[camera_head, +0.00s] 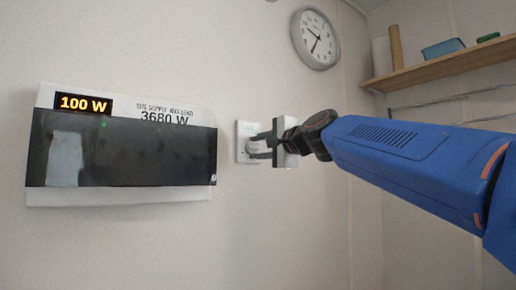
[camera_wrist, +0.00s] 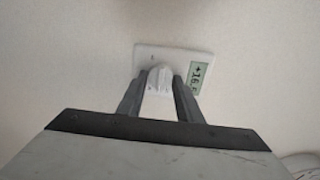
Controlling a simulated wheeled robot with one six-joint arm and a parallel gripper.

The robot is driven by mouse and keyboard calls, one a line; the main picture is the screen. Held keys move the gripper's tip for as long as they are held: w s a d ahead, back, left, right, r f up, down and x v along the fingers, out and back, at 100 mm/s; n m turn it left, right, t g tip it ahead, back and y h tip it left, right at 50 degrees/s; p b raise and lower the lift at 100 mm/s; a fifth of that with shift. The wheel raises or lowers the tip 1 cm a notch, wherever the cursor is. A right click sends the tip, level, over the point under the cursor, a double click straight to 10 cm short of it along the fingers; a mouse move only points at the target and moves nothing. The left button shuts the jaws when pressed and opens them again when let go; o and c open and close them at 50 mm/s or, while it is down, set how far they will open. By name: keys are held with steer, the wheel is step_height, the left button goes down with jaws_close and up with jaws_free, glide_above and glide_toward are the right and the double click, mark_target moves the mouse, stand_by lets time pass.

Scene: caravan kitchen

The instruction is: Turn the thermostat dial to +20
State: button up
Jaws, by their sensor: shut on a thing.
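The thermostat is a white plate (camera_head: 242,129) on the wall, right of the panel box. In the wrist view its plate (camera_wrist: 190,57) appears slightly tilted, with a white dial (camera_wrist: 159,79) at its middle. A small greenish display (camera_wrist: 203,75) on the plate's right side reads about +16, with the last part cut off or hidden by a finger. My gripper (camera_head: 255,146) reaches the dial from the right. In the wrist view my gripper (camera_wrist: 160,90) has one finger on each side of the dial and is shut on it.
A panel box (camera_head: 120,195) with a dark front, a "100 W" readout and "3680 W" printed on it is left of the thermostat. A round clock (camera_head: 316,38) hangs above right. A wooden shelf (camera_head: 440,66) with several items is at upper right. The wall below is clear.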

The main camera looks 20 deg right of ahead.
steer(key=m, duration=0.5)
steer(key=shift+f+m, duration=0.15)
steer(key=shift+m, duration=0.15)
stand_by(0.4)
steer(key=o, duration=1)
steer(key=v, duration=1.7)
steer(key=shift+s, duration=0.2)
